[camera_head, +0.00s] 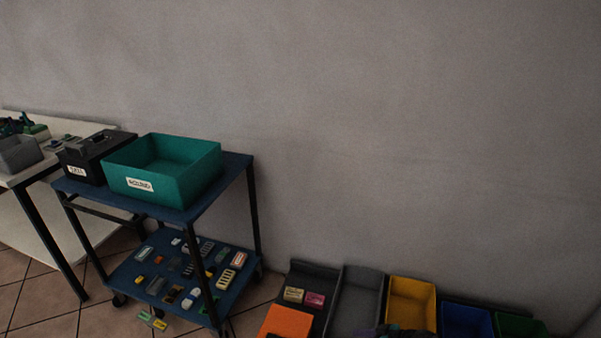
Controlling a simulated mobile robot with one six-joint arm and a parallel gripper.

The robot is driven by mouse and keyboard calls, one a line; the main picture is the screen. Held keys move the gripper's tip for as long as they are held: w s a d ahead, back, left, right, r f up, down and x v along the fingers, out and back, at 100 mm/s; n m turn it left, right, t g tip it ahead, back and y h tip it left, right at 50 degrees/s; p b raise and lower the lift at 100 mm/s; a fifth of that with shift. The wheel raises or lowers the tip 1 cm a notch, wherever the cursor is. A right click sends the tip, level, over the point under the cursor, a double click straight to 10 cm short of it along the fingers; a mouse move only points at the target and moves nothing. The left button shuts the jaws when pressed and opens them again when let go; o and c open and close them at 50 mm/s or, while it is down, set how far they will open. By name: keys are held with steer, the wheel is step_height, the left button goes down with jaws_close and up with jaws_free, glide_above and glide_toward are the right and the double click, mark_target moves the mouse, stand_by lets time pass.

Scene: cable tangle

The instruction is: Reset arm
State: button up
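My gripper is not clearly seen in the head view. A dark shape shows at the bottom edge, in front of the yellow bin, and it is too cut off to tell what it is. No cable is clearly visible.
A blue cart (236,166) holds an open teal bin (187,188) and a black box (84,165); small parts lie on its lower shelf (143,284). A white table (12,180) stands left. Grey (358,297), yellow (411,300), blue (466,320) and green (519,326) bins line the wall.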

steer(key=s+a+n+g+h+p, duration=0.1)
steer(key=s+a+g+h+p, duration=0.1)
steer(key=s+a+g+p, duration=0.9)
steer(key=s+d+m+h+b, duration=0.1)
steer(key=s+d+m+h, duration=0.2)
steer(key=s, duration=0.5)
steer(key=s+d+m+h+b, duration=0.1)
steer(key=s+d+m+h, duration=0.3)
steer(key=s, duration=0.4)
steer(key=shift+s+d+r+m+b, duration=0.35)
steer(key=shift+d+m, duration=0.35)
steer(key=shift+d, duration=0.45)
